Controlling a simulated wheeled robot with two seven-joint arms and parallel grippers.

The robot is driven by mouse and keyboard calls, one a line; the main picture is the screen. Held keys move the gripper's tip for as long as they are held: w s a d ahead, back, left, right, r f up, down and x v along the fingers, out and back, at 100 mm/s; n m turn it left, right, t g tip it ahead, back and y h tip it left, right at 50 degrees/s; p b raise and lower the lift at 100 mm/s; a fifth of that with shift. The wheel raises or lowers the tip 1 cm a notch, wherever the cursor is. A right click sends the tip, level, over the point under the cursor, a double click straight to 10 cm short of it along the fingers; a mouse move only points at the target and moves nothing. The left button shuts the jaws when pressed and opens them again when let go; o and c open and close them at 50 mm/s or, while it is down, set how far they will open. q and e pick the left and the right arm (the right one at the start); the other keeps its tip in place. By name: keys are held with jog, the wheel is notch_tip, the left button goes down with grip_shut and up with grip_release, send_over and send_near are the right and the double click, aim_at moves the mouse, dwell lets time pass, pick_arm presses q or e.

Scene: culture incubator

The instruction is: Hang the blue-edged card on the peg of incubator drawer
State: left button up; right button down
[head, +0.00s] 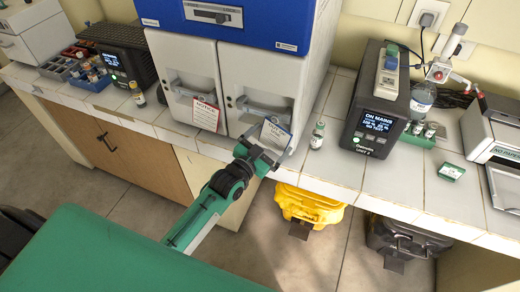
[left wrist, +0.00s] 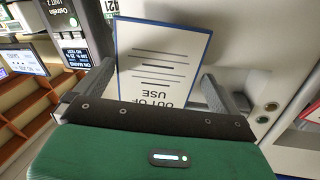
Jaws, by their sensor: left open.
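The blue-edged card (head: 275,135) is against the lower front of the incubator's right drawer (head: 263,85), just below its handle, and looks slightly tilted. In the left wrist view the card (left wrist: 160,60) appears upside down, reads "OUT OF USE", and lies between the two fingers. My left gripper (head: 262,156) is open just below and in front of the card, with a gap at the right finger. The peg and the card's hanging point are not clear, so I cannot tell whether it hangs on the peg. My right gripper is not in view.
A red-edged card (head: 205,114) is on the left drawer (head: 185,82). A small vial (head: 318,135) stands on the bench right of the incubator, near a dark display unit (head: 376,115). A capped bottle (head: 137,94) stands to the left. The bench's front edge (head: 335,190) runs below.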

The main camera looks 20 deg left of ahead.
pick_arm(q)
jog(key=b+v, duration=0.3)
jog(key=v, duration=1)
jog(key=shift+s, duration=0.25)
jog(key=shift+a, duration=0.1)
notch_tip(320, 180, down, 19)
jog(key=a+n+g+y, duration=0.2)
jog(key=a+g, duration=0.1)
jog(key=s+a+f+g+y, duration=0.1)
jog(key=s+f+g, duration=0.25)
jog(key=f, duration=0.75)
jog(key=s+a+f+g+y, duration=0.15)
jog(key=s+f, duration=0.35)
jog(key=f, duration=0.6)
jog(key=s+f+g, duration=0.2)
jog(key=s+f, duration=0.4)
jog(key=s, duration=0.4)
jog(key=s+f+n+g, duration=0.1)
jog(key=s+f+g, duration=0.2)
jog(key=s+f, duration=0.4)
jog(key=s+f+g, duration=0.3)
jog(key=s+f, duration=0.4)
jog(key=s, duration=0.6)
jog(key=shift+f+n+y, duration=0.25)
jog(key=shift+n+y, duration=0.1)
jog(key=shift+n, duration=0.05)
jog(key=shift+s+d, duration=0.1)
jog(key=shift+d, duration=0.1)
